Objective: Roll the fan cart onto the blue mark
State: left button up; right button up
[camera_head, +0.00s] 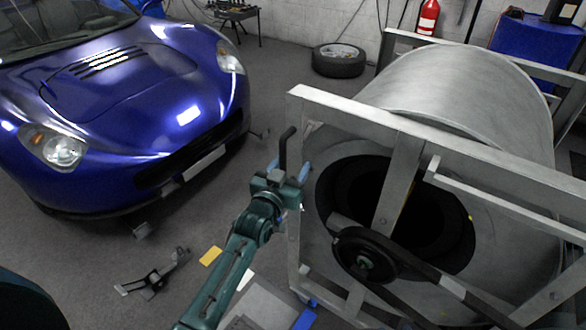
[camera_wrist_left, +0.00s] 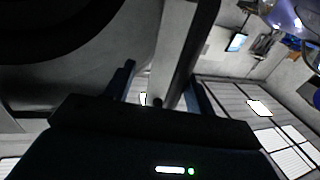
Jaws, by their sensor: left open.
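The fan cart is a large grey metal drum in a square-tube frame (camera_head: 294,235), filling the right of the head view. A dark fan opening and a belt pulley show on its near side. My left gripper (camera_head: 287,168) is open at the frame's left upright. A black upright handle (camera_head: 287,146) shows at its fingers. In the left wrist view, a grey frame bar (camera_wrist_left: 180,55) runs up between the open fingers (camera_wrist_left: 165,92); contact cannot be told. My right gripper is out of view.
A blue sports car (camera_head: 120,105) stands at the left. A tire (camera_head: 339,62) lies at the back. Bare floor separates car and cart.

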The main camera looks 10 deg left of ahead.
pick_arm(q)
jog(key=o, duration=0.3)
jog(key=shift+s+d+f, duration=0.15)
jog(key=shift+d+f, duration=0.05)
jog(key=shift+d, duration=0.35)
jog(key=shift+s+d+f, duration=0.15)
jog(key=shift+d+f, duration=0.05)
jog(key=shift+d, duration=0.3)
jog(key=shift+s, duration=0.15)
jog(key=c, duration=0.4)
jog(key=shift+o, duration=0.2)
jog(key=shift+d, duration=0.1)
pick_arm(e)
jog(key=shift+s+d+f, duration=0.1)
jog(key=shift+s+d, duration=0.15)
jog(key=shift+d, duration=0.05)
pick_arm(q)
jog(key=shift+w+d, duration=0.1)
jog(key=shift+w, duration=0.1)
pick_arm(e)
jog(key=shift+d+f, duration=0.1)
pick_arm(q)
jog(key=shift+r, duration=0.15)
jog(key=s+a, duration=0.2)
jog(key=s, duration=1.1)
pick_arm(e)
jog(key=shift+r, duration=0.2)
